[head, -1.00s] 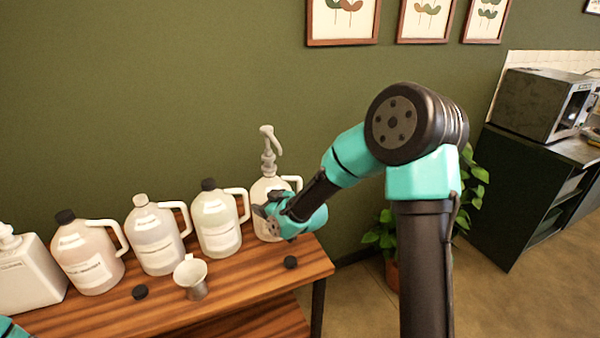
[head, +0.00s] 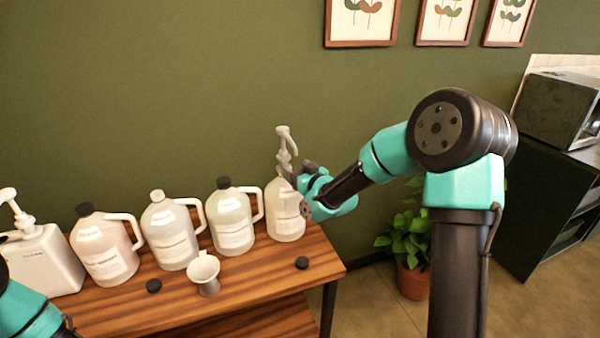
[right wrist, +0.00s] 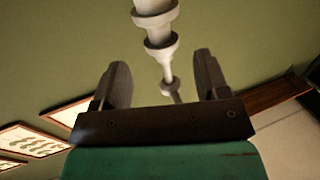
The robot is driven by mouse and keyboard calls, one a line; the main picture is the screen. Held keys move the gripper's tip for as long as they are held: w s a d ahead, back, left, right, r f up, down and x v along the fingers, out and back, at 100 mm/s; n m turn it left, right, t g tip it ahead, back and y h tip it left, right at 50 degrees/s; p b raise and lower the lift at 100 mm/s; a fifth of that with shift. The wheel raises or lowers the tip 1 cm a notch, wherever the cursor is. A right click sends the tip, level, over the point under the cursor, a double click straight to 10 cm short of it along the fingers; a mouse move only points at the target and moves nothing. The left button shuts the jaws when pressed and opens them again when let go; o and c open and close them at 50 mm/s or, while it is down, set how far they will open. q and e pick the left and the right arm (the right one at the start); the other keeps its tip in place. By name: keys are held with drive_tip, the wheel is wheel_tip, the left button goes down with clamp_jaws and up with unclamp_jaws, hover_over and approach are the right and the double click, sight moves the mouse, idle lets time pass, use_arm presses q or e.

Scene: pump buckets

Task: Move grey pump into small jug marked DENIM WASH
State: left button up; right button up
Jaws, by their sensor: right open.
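The grey pump (head: 285,148) stands upright in the neck of the rightmost jug (head: 285,215) on the wooden table. My right gripper (head: 291,175) is beside the pump, just above that jug. In the right wrist view the pump (right wrist: 157,25) shows between the open fingers of the gripper (right wrist: 160,78), and I cannot tell whether they touch it.
A white container with a white pump (head: 45,262) stands at the far left. A funnel cup (head: 205,273) and two loose black caps (head: 153,286) (head: 302,263) lie along the table's front (head: 255,290). A potted plant (head: 412,245) stands right of the table.

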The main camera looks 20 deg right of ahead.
sight(286, 162)
drive_tip(key=shift+x, duration=3.75)
drive_tip(key=shift+c, duration=0.3)
drive_tip(key=c, duration=1.1)
drive_tip(key=shift+c, duration=0.2)
